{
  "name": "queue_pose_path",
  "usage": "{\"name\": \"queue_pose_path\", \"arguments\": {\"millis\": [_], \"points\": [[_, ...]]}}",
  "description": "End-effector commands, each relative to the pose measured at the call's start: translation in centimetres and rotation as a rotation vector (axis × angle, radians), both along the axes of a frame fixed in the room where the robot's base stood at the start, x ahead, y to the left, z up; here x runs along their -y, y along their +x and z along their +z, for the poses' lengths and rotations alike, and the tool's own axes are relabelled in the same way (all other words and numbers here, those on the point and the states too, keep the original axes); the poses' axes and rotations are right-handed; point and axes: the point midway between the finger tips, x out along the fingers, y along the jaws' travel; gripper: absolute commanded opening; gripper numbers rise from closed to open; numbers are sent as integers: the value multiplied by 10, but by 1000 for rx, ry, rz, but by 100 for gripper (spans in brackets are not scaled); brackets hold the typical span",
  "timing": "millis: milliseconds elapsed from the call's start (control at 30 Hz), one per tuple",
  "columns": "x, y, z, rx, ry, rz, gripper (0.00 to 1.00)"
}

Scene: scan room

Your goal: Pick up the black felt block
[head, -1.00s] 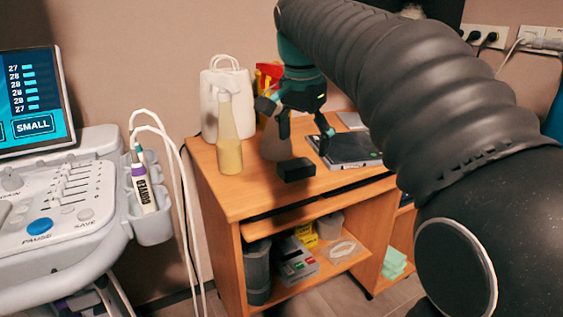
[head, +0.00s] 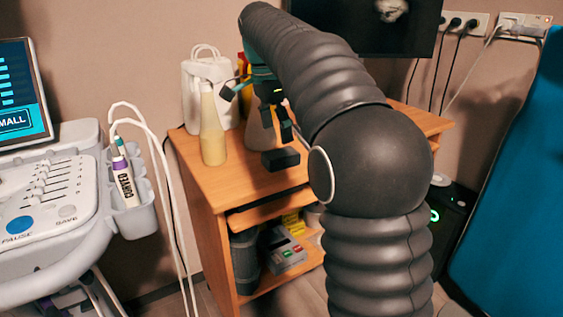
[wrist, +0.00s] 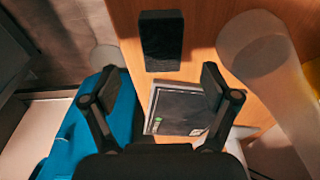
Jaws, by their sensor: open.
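The black felt block (head: 281,158) lies on the wooden desk (head: 198,170), close to its front edge. In the wrist view the block (wrist: 161,40) shows at the top centre, ahead of the fingertips and roughly in line with the gap between them. My gripper (wrist: 162,84) is open, with one finger on each side and nothing between them. In the head view my gripper (head: 272,115) hangs over the desk, just above and behind the block, partly covered by my arm. They look apart.
A clear flask (wrist: 262,45) stands close by on the right in the wrist view. A white jug (head: 190,100) stands behind.

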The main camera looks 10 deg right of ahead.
Motion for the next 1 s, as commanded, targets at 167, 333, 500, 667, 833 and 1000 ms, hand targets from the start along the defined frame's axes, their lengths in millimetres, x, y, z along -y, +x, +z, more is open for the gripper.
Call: {"name": "queue_pose_path", "arguments": {"millis": [167, 333, 500, 667, 833, 1000], "points": [[2, 0, -16, 2, 1, 0, 86], [4, 2, -27, 0, 0, 1, 86], [9, 5, -51, 0, 0, 1, 86], [11, 6, -65, 1, 0, 1, 86], [11, 6, -68, 2, 0, 1, 86], [11, 6, -68, 2, 0, 1, 86]]}}
